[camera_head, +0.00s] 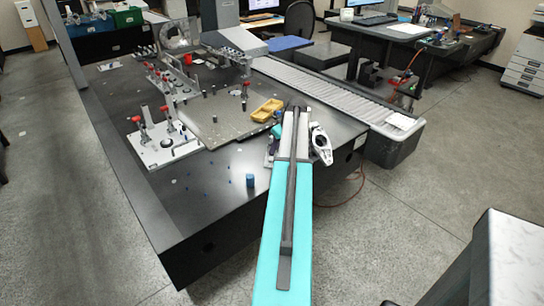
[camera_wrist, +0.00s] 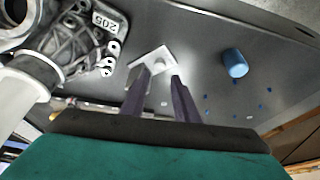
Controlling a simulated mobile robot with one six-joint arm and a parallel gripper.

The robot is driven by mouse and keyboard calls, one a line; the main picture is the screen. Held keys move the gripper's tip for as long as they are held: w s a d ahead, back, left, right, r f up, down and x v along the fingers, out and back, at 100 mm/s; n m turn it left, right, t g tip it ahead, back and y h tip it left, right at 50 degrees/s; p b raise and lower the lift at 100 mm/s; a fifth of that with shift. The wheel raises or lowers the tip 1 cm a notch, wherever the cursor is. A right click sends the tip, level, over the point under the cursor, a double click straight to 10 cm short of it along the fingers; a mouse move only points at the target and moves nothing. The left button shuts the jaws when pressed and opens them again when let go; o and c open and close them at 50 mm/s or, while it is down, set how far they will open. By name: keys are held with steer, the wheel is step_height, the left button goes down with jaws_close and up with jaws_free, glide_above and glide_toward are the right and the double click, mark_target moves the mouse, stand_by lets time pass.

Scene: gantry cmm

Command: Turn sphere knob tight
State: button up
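My gripper (camera_wrist: 160,76) shows in the wrist view as two dark fingers standing apart, with a gap between them. The fingertips are over a small white plate (camera_wrist: 143,66) on the dark table. A small pale shape shows between the tips, too unclear to name as the sphere knob. I see no clear grip on anything. In the head view my own arm covers the fingertips and most of that spot. Small red knobs (camera_head: 136,119) top the clamps on a white fixture plate (camera_head: 163,154) to the left, well away from my gripper.
A blue cylinder (camera_head: 250,181) stands on the dark table (camera_head: 215,205) left of my arm; it also shows in the wrist view (camera_wrist: 235,63). A metal casting marked 205 (camera_wrist: 85,42) is close to my fingers. Yellow trays (camera_head: 267,110) lie behind. The table's front left is mostly clear.

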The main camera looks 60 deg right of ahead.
mark_target(271, 159)
steer(key=shift+p+x, duration=0.75)
steer(key=shift+x, duration=3.25)
steer(key=shift+c, duration=0.3)
jaws_close()
